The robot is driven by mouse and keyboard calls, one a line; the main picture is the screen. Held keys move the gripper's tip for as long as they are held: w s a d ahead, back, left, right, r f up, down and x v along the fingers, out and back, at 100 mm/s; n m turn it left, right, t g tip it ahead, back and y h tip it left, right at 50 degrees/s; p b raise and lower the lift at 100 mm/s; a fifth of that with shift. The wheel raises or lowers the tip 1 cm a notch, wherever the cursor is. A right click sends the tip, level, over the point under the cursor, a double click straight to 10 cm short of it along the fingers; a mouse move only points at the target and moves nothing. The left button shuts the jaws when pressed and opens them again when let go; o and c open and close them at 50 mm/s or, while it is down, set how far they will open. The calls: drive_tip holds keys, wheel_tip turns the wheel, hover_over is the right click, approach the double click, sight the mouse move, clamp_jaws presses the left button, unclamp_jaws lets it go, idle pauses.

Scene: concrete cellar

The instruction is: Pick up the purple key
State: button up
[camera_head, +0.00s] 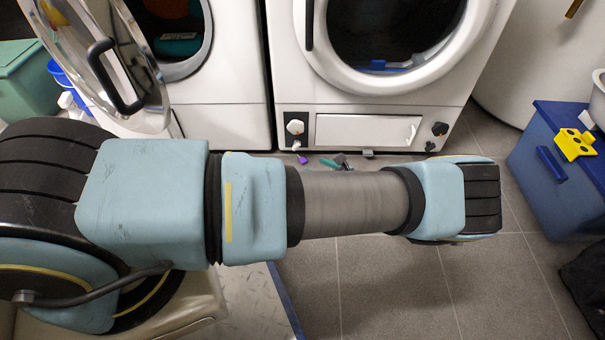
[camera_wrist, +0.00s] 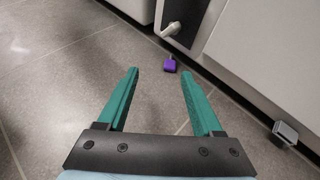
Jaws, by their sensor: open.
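The purple key (camera_wrist: 170,65) lies on the grey tiled floor close to the foot of a white machine. In the wrist view it is ahead of my gripper (camera_wrist: 160,75), beyond the fingertips and between their lines. My gripper is open and empty, its two green fingers apart and not touching the key. In the head view a small purple piece of the key (camera_head: 302,159) shows on the floor below the washing machine. My gripper's green fingertip (camera_head: 328,163) shows just to its right; my arm hides the rest.
White washing machines (camera_head: 365,129) stand along the back, and a grey latch (camera_wrist: 285,132) juts out low at right in the wrist view. A blue box (camera_head: 560,190) with a yellow item (camera_head: 574,145) stands at right. Floor (camera_head: 380,290) is open in front.

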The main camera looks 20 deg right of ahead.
drive_tip(key=f, duration=0.1)
drive_tip(key=d+f+m, duration=0.1)
drive_tip(key=s+f+h, duration=0.1)
drive_tip(key=shift+d+m+t+b, duration=0.3)
drive_tip(key=shift+t+b, duration=0.05)
drive_tip(key=shift+t, duration=0.05)
drive_tip(key=shift+w+f, duration=0.1)
drive_tip(key=shift+w, duration=0.05)
drive_tip(key=b+x, duration=0.2)
drive_tip(key=x, duration=0.2)
drive_tip(key=shift+w+f, duration=0.1)
drive_tip(key=shift+w, duration=0.15)
drive_tip(key=b+x, duration=0.1)
drive_tip(key=x, duration=0.1)
drive_tip(key=b+x, duration=0.2)
drive_tip(key=x, duration=0.1)
drive_tip(key=shift+w, duration=0.4)
drive_tip(key=shift+r, duration=0.25)
clamp_jaws()
